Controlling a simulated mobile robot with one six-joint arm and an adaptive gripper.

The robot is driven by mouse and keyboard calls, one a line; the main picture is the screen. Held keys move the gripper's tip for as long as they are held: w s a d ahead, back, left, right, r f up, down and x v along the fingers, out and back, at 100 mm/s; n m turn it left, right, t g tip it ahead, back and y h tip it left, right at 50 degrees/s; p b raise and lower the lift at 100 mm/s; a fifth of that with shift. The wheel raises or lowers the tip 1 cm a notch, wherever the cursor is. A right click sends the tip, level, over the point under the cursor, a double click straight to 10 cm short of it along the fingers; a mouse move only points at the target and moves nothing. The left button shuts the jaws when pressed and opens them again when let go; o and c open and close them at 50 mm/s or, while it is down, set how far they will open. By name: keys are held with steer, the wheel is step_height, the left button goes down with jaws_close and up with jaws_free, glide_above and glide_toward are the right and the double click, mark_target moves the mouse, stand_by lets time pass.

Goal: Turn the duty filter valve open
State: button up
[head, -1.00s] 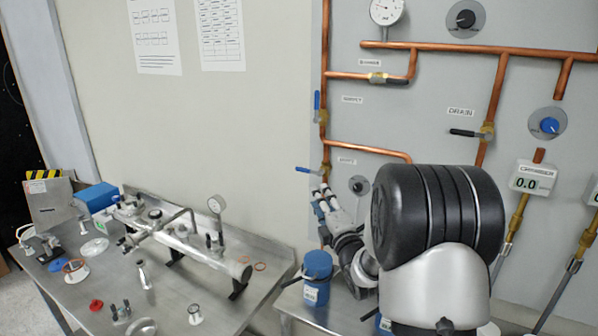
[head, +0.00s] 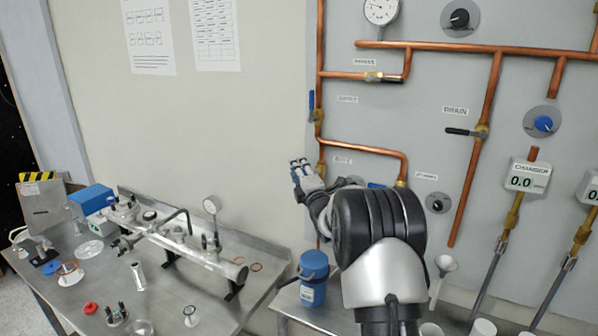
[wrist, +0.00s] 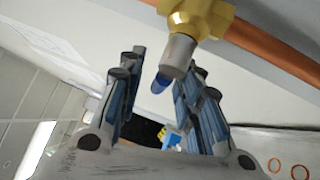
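My gripper (head: 300,168) is raised in front of the pipe panel, at the lower left valve. Its fingers hide that valve's lever in the head view. In the wrist view my gripper (wrist: 150,90) has its two fingers spread apart. A brass valve body (wrist: 207,15) with a grey stem (wrist: 178,55) is at the top. A blue lever end (wrist: 160,83) shows between the fingers, nearer the right one. I cannot tell whether it touches a finger. The small panel labels are too blurred to confirm which one names the duty filter.
An upper valve with an upright blue lever (head: 311,104) sits on the same vertical pipe. A black drain lever (head: 460,131) is to the right. A blue container (head: 314,280) stands on the bench below. A metal table (head: 120,265) with several parts is at left.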

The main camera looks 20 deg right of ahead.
steer(key=shift+c, duration=0.4)
jaws_close()
stand_by(0.4)
